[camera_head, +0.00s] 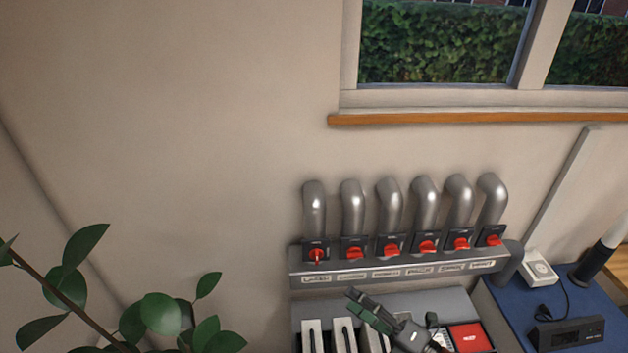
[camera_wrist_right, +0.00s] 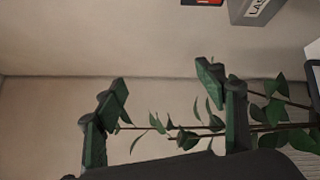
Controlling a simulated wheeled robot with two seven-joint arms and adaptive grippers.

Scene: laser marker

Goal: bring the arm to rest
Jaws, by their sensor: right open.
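My right gripper (camera_head: 364,309) is in the lower middle of the head view, in front of a grey cabinet. It points up and to the left. In the right wrist view its two green-padded fingers (camera_wrist_right: 165,86) stand wide apart with nothing between them. Plant leaves and the pale wall show behind them. My left gripper is in neither view.
A grey manifold (camera_head: 400,275) with several pipes and red valve handles (camera_head: 391,250) stands against the wall behind the gripper. A red panel (camera_head: 470,338) is to its right. A blue-topped surface (camera_head: 560,298) holds devices. A leafy plant (camera_head: 160,312) is at lower left.

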